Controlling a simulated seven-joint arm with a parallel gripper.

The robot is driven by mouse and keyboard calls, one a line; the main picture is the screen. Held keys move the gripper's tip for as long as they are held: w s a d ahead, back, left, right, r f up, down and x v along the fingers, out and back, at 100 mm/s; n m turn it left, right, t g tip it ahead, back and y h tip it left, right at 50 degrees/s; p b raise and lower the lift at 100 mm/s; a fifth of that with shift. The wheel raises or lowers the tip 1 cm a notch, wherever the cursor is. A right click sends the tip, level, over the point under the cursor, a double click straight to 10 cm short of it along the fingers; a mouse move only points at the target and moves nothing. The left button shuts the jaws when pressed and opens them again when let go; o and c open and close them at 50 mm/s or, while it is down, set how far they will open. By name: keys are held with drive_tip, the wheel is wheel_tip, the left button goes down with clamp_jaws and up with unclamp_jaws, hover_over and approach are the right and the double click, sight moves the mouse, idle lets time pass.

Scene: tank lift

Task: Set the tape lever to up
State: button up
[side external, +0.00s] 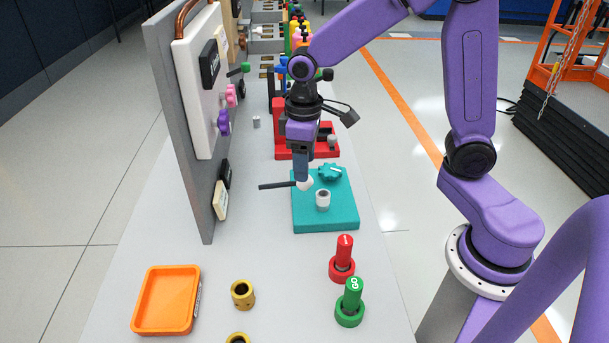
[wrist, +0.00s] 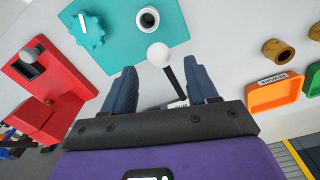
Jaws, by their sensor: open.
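A lever with a dark rod and a white ball knob (side external: 305,184) sticks out roughly level from the grey upright panel (side external: 178,130). I take it for the tape lever; the small label by its base is too small to read. My gripper (side external: 301,177) points down over the knob end. In the wrist view, my gripper (wrist: 160,66) is open, its fingers on either side of the lever's rod (wrist: 173,82). The white knob (wrist: 158,54) lies just past the fingertips, between their lines. Whether a finger touches the lever cannot be told.
A teal base (side external: 335,222) with a teal knob and white cup lies below and right. Red and green buttons (side external: 344,258), an orange tray (side external: 165,300) and brass sockets (side external: 243,294) are nearer the camera. A red block (side external: 285,148) stands behind.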

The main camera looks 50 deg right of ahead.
sight(284, 184)
drive_tip(key=shift+f, duration=2.25)
clamp_jaws()
